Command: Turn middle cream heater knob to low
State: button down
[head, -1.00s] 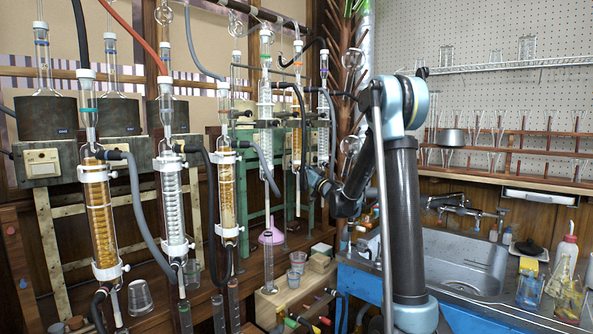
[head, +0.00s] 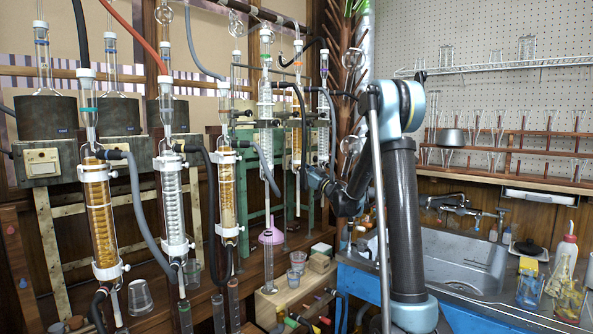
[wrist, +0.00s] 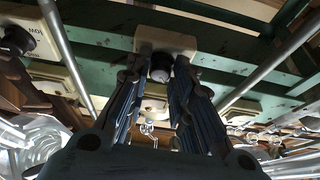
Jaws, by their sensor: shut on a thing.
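In the wrist view a cream plate (wrist: 150,42) sits on a green frame, with a dark round knob (wrist: 161,61) in front of it. My gripper (wrist: 160,76) has its two ridged fingers on either side of this knob and is shut on it. The knob's pointer and the marks around it cannot be read. In the head view my wrist reaches left toward the green frame; the knob and my fingertips are hidden or too small to tell there.
Another cream plate with a dark knob (wrist: 16,40) and upside-down lettering is at the wrist view's left. Glass condensers (head: 227,190) and grey hoses (head: 138,200) stand left of my arm in the head view. A sink (head: 460,265) is at right.

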jog(key=shift+w+d+n+g+y, duration=0.15)
jog(key=shift+n+g+y, duration=0.15)
jog(key=shift+n, duration=0.55)
jog(key=shift+d+n+g+y, duration=0.1)
jog(key=shift+n+g+y, duration=0.15)
jog(key=shift+n, duration=0.6)
jog(key=c, duration=1.4)
grip_release()
jog(key=shift+g, duration=0.25)
jog(key=v, duration=1.2)
jog(key=shift+f, duration=0.1)
